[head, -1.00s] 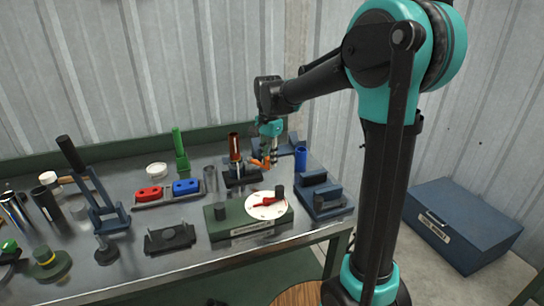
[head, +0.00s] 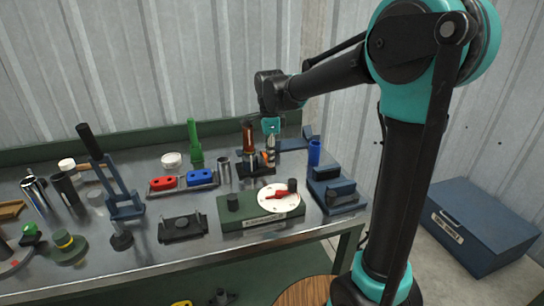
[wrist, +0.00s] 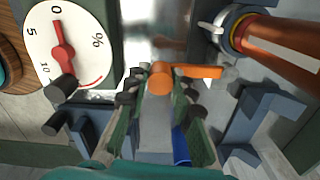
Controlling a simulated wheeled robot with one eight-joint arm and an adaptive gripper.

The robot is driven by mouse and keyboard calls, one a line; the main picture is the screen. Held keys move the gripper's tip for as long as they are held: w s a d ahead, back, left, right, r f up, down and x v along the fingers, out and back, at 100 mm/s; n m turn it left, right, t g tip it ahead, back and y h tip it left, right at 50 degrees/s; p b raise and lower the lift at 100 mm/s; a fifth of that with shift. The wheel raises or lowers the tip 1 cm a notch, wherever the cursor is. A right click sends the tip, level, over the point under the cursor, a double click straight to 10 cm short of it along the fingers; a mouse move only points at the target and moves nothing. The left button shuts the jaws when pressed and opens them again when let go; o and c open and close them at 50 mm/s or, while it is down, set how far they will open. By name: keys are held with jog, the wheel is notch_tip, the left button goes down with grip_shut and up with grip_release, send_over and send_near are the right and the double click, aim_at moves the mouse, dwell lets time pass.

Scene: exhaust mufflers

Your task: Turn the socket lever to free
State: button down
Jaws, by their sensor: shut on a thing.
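The orange lever (wrist: 198,72) shows in the wrist view, with its round orange end (wrist: 160,78) between my fingertips. My gripper (wrist: 162,92) is shut on it. The lever's arm points right, toward a copper tube (wrist: 275,45) in a collar with a yellow ring and a small silver tab. In the head view my gripper (head: 270,152) points down just right of the upright copper tube (head: 248,137) on its dark base (head: 255,167). The lever is mostly hidden there. I cannot read any lever marking.
A green box (head: 238,212) with a white dial (head: 278,203) and red pointer stands in front.

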jog(key=shift+a, duration=0.1)
jog(key=c, duration=1.3)
grip_release()
notch_tip(320, 180, up, 12)
